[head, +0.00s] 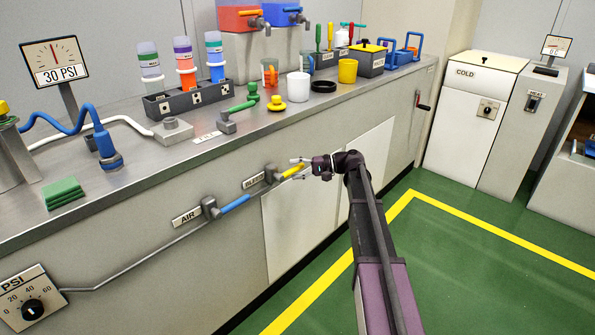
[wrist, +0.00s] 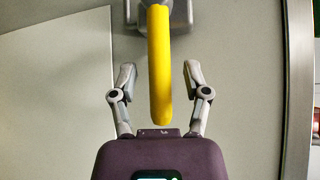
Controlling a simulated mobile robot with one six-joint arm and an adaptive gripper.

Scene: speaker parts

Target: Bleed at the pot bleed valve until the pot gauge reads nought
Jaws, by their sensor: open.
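The gauge (head: 55,62) at the back left reads 30 PSI. The bleed valve (head: 271,173) sits on the bench's front panel beside its small label (head: 254,181). Its yellow lever (head: 290,172) points right in the head view. In the wrist view the yellow lever (wrist: 160,65) hangs down from a grey valve body (wrist: 160,8). My gripper (wrist: 158,72) is open, with one finger on each side of the lever and clear gaps on both sides. In the head view my gripper (head: 298,168) is at the lever's free end. A metal pot (head: 14,160) is cut off at the left edge.
The air valve (head: 209,208) with a blue lever (head: 235,205) is left of the bleed valve. A PSI knob (head: 33,309) is lower left. The bench top (head: 120,185) holds bottles, cups and tools. Green floor (head: 460,255) with a yellow line is clear at right.

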